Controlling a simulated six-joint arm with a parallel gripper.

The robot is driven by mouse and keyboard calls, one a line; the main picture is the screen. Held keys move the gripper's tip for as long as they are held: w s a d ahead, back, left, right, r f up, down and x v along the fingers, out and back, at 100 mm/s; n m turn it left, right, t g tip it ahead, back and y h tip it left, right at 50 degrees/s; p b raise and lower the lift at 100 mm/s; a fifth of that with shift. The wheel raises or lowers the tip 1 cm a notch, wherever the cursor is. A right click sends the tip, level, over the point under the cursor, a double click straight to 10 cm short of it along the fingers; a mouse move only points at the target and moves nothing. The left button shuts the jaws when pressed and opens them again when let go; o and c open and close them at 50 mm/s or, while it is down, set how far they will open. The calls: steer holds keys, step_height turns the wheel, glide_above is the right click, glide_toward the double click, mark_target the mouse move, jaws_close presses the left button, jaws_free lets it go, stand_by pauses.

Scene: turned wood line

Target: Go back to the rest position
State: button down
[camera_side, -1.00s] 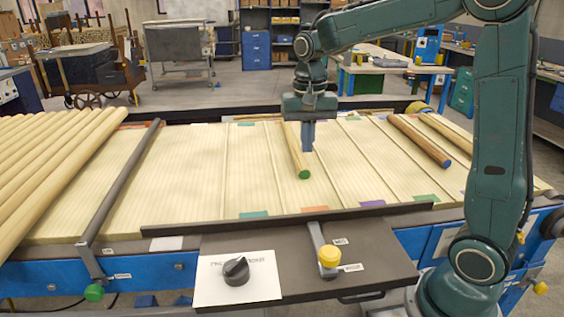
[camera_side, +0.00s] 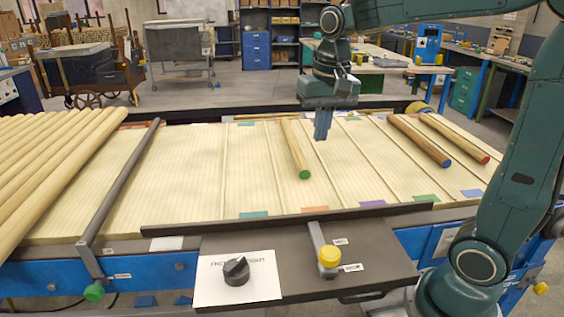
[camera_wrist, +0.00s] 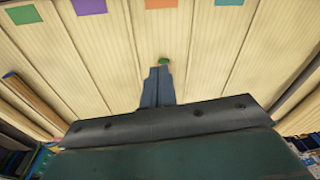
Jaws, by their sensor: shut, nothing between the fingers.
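My gripper (camera_side: 322,132) is shut and empty, raised above the slatted wooden bed (camera_side: 180,180) in the side view. Its fingers point down, apart from the green-ended rod (camera_side: 296,150), which lies on the bed to their left. In the wrist view my gripper (camera_wrist: 157,80) shows at the centre, and the green end of that rod (camera_wrist: 164,61) shows just beyond its tips. The rest of the rod is hidden there.
A blue-ended rod (camera_side: 420,142) and a red-ended rod (camera_side: 455,138) lie at the right. Several pale rods (camera_side: 50,160) lie at the left beside a dark bar (camera_side: 125,180). A black knob (camera_side: 236,270) and a yellow-capped lever (camera_side: 328,256) stand at the front.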

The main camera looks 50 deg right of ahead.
steer(key=s+a+f+n+t, duration=0.1)
steer(key=s+a+n+t, duration=0.1)
steer(key=s, duration=0.5)
steer(key=s+a+n+t, duration=0.2)
steer(key=s+n, duration=0.3)
steer(key=s, duration=0.3)
steer(key=shift+s+a+f, duration=0.2)
steer(key=shift+a+f, duration=0.05)
steer(key=shift+f, duration=0.15)
